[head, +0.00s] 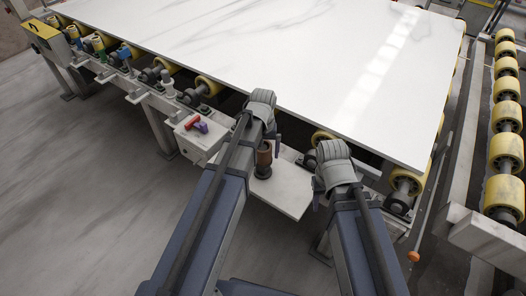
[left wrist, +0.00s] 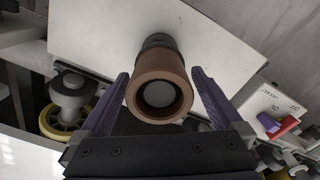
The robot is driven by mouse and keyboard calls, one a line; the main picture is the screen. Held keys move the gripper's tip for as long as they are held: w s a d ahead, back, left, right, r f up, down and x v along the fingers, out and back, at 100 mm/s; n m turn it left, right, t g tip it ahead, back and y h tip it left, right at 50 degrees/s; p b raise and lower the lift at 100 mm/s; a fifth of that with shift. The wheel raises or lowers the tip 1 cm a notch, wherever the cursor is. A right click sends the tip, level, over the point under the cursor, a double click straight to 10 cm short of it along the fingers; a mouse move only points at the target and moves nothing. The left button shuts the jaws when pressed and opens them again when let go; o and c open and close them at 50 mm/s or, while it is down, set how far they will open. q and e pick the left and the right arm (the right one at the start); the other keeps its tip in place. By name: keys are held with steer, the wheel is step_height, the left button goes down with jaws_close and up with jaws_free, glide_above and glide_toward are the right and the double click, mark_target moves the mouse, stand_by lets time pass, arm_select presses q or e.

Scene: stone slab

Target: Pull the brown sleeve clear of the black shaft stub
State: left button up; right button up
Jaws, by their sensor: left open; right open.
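The brown sleeve (left wrist: 160,84) shows in the left wrist view as a ring seen end-on, with a pale round face inside it. The black shaft stub (left wrist: 158,42) shows just behind it, against a white plate; the sleeve sits around it. In the head view the brown sleeve (head: 264,156) stands upright on the plate's bracket. My left gripper (left wrist: 160,82) is open, its purple fingers on either side of the sleeve with gaps visible. In the head view the left gripper (head: 272,138) is mostly hidden by its own wrist. My right gripper (head: 317,198) is mostly hidden beneath its wrist.
A large white slab (head: 290,50) lies on yellow rollers (head: 208,86) behind the sleeve. A white plate (head: 285,195) lies under the sleeve. A box with red and purple switches (head: 198,126) stands left of it. Open floor (head: 80,190) lies to the left.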

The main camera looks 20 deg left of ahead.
arm_select(q)
steer(key=c, duration=1.4)
steer(key=shift+o, duration=0.2)
steer(key=shift+r, duration=0.1)
steer(key=shift+r, duration=0.1)
steer(key=shift+r+p, duration=3.5)
steer(key=shift+p, duration=0.15)
step_height(320, 180, up, 6)
steer(key=p, duration=0.6)
